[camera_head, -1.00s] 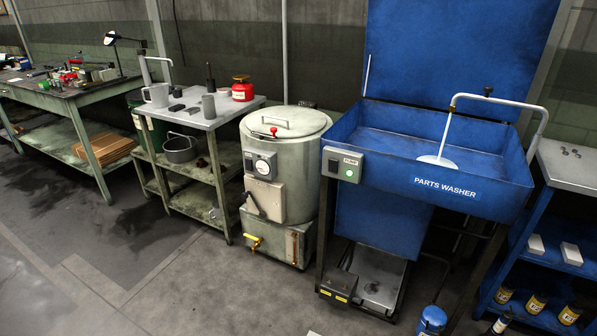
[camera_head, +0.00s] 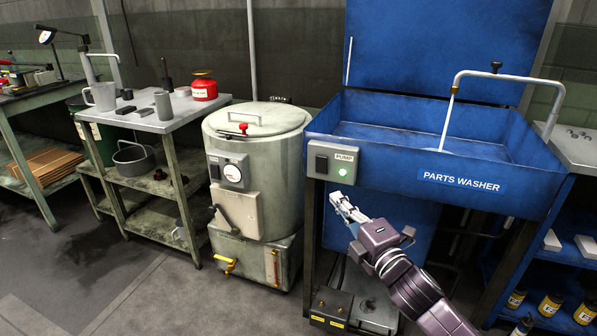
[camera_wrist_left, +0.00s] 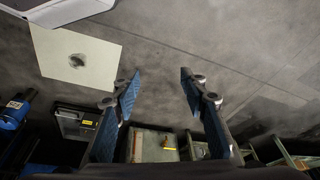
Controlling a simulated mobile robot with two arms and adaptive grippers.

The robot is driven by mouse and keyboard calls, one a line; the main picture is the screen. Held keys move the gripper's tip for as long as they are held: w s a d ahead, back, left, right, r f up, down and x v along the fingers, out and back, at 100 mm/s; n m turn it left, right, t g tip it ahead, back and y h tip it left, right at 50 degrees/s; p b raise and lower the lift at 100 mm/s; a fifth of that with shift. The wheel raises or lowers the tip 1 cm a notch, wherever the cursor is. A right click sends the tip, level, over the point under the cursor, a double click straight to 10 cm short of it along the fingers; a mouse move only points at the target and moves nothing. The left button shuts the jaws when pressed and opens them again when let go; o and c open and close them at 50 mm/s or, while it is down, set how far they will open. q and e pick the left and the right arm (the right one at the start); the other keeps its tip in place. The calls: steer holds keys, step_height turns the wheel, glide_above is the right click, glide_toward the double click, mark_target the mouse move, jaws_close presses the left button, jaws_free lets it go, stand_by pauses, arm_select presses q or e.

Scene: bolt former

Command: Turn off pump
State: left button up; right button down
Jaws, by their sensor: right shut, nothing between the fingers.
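The pump switch box (camera_head: 333,163) is a grey panel marked PUMP on the front left of the blue parts washer (camera_head: 430,178). It has a dark rocker switch (camera_head: 321,164) on its left and a lit green button or lamp (camera_head: 342,172) on its right. My right gripper (camera_head: 337,198) is shut and empty, just below the box, with a visible gap to it. My left gripper (camera_wrist_left: 158,85) shows only in the left wrist view, with its blue-padded fingers wide apart and nothing between them.
A round metal tank (camera_head: 257,170) with a gauge and red-knobbed lid stands left of the washer. A steel bench (camera_head: 160,118) holds a jug and a red can (camera_head: 204,88). A foot pedal box (camera_head: 331,308) sits on the floor below. Open floor lies at front left.

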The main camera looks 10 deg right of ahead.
arm_select(q)
steer(key=shift+r, duration=0.15)
arm_select(e)
steer(key=shift+a+r, duration=0.15)
steer(key=shift+r, duration=0.1)
steer(key=b, duration=0.1)
glide_toward(316, 160)
steer(key=w+a, duration=0.3)
steer(key=shift+w+d+r, duration=0.1)
steer(key=shift+w+d, duration=0.5)
steer(key=shift+w, duration=0.2)
arm_select(q)
steer(key=shift+v, duration=2)
arm_select(e)
steer(key=shift+w+d+r, duration=0.1)
steer(key=shift+w+d, duration=0.25)
steer(key=shift+w, duration=0.15)
arm_select(q)
steer(key=shift+a, duration=0.1)
